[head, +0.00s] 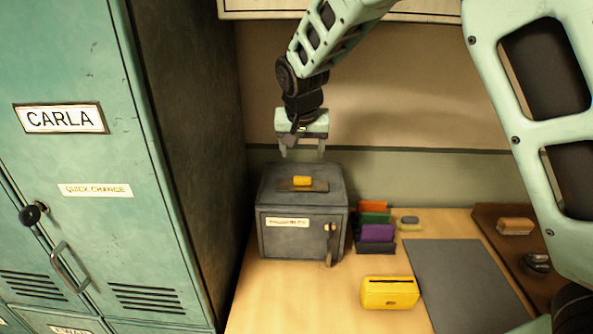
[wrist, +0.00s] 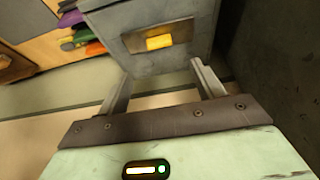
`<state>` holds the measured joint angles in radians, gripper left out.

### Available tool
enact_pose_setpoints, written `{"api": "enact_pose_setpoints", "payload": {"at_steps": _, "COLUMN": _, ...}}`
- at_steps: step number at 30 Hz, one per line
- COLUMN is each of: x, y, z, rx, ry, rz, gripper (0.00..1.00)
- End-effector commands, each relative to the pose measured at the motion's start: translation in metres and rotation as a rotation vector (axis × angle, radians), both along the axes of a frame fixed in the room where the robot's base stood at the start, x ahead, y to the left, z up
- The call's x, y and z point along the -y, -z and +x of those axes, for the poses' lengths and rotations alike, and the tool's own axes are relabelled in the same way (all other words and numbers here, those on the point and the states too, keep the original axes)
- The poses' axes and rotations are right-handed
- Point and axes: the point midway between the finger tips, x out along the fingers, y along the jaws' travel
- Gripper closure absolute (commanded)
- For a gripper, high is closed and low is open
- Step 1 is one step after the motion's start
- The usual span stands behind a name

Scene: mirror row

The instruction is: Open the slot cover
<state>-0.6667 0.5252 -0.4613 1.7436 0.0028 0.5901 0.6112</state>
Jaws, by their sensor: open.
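A grey metal box (head: 290,236) stands on the wooden counter, with a label and a handle on its front. On its top is a brown metal plate (head: 318,187) with a yellow block-shaped piece (head: 302,181) on it. I take these to be the slot cover and its grip; no open slot shows. The plate (wrist: 178,35) and yellow piece (wrist: 159,42) also show in the wrist view, beyond the fingertips. My gripper (head: 302,153) is open and empty, pointing down above the box and apart from the yellow piece. Its two fingers also show in the wrist view (wrist: 161,78).
A tall green locker (head: 90,150) stands close on the left. Right of the box are a rack of coloured items (head: 376,230), a yellow slotted box (head: 390,292), a dark mat (head: 465,285) and a brush (head: 515,226). The wall is behind.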

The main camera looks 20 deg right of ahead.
Motion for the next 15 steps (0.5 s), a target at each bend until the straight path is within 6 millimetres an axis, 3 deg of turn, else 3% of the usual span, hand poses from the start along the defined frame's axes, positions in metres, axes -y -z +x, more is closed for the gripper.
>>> {"api": "enact_pose_setpoints", "payload": {"at_steps": 15, "x": 0.012, "y": 0.082, "z": 0.031, "rx": -0.006, "ry": 0.001, "rz": -0.001, "gripper": 0.33}}
